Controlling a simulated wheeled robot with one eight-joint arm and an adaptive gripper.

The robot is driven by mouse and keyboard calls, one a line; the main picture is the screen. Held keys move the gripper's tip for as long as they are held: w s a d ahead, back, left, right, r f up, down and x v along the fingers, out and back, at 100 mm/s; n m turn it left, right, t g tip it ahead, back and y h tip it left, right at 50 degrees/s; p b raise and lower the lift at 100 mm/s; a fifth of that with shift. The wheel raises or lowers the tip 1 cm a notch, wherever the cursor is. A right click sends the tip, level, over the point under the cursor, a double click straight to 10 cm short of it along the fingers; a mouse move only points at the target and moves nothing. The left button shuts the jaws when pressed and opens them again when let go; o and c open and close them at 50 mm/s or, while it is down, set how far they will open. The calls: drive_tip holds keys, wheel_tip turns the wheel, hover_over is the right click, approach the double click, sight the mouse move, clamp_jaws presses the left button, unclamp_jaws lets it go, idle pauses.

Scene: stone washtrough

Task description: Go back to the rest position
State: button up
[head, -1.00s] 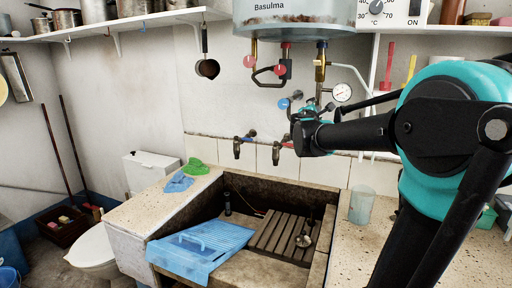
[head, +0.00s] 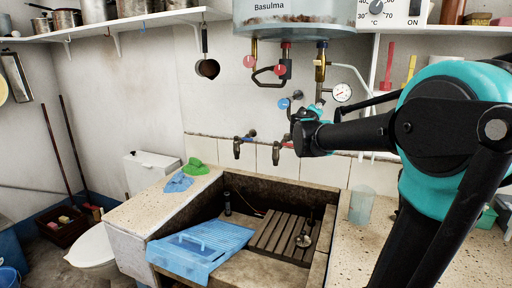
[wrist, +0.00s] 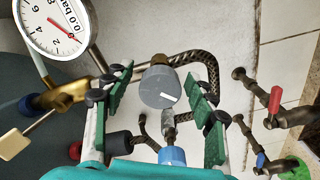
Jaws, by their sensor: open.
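My gripper (head: 301,122) is raised in front of the wall, below the boiler (head: 290,18) and above the stone washtrough (head: 262,268). In the wrist view its two green-padded fingers (wrist: 160,90) are spread apart. A round grey knob (wrist: 161,87) shows between them, with nothing visibly gripped. It cannot be told how far the knob lies beyond the fingertips. In the head view my arm reaches in from the right, and the gripper's fingers are small and partly hidden by the wrist.
Pipes with red valve handles (head: 250,62) and a pressure gauge (head: 342,92) are close to my gripper. Two taps (head: 278,152) are on the wall below. A clear cup (head: 361,206) stands on the right counter.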

drive_tip(key=m, duration=0.3)
drive_tip(key=shift+m, duration=0.3)
idle(0.3)
